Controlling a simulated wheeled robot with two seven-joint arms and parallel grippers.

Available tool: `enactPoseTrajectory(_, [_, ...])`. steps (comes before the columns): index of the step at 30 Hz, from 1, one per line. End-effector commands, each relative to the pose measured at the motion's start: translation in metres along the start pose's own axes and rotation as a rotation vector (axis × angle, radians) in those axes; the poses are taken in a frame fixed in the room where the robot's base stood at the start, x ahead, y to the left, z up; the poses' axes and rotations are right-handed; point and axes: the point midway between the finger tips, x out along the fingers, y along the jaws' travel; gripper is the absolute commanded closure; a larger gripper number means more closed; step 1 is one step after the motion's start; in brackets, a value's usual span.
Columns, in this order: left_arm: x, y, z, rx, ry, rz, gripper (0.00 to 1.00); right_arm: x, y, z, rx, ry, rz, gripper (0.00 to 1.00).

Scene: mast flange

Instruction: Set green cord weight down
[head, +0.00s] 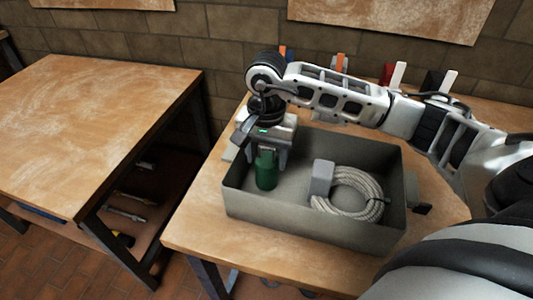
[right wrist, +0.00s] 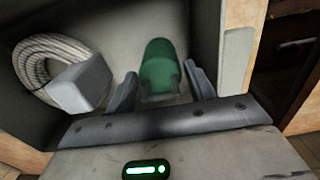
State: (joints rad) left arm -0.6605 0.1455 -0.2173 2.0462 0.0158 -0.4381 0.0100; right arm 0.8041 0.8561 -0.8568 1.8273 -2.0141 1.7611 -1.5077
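The green cord weight (head: 266,170) is upright inside the grey box (head: 310,229), near its left end. It also shows in the right wrist view (right wrist: 158,66). My right gripper (head: 268,158) reaches down into the box, with its fingers on either side of the weight. In the right wrist view my right gripper (right wrist: 161,80) seems open, with narrow gaps between the fingers and the weight. The weight looks to be at the box floor, but its contact there is not clear. My left gripper is not in view.
A coiled pale rope (head: 352,194) with a grey block (head: 321,177) lies in the box, right of the weight. The box stands on a wooden bench (head: 190,222). A second wooden table (head: 90,120) is at left. Colored clips stand behind my right arm.

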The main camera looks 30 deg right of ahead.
Motion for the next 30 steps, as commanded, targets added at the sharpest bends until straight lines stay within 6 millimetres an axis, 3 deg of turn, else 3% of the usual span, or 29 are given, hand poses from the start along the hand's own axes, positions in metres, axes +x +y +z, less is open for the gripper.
enactPoseTrajectory(14, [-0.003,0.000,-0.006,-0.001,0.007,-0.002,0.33,-0.011,-0.001,-0.001,0.000,0.002,-0.003,0.32])
enactPoseTrajectory(24, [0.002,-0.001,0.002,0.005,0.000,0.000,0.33,-0.082,-0.001,-0.001,-0.001,0.005,-0.006,0.32])
enactPoseTrajectory(30, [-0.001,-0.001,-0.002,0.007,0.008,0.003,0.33,-0.114,-0.001,-0.001,0.000,0.003,-0.003,0.32])
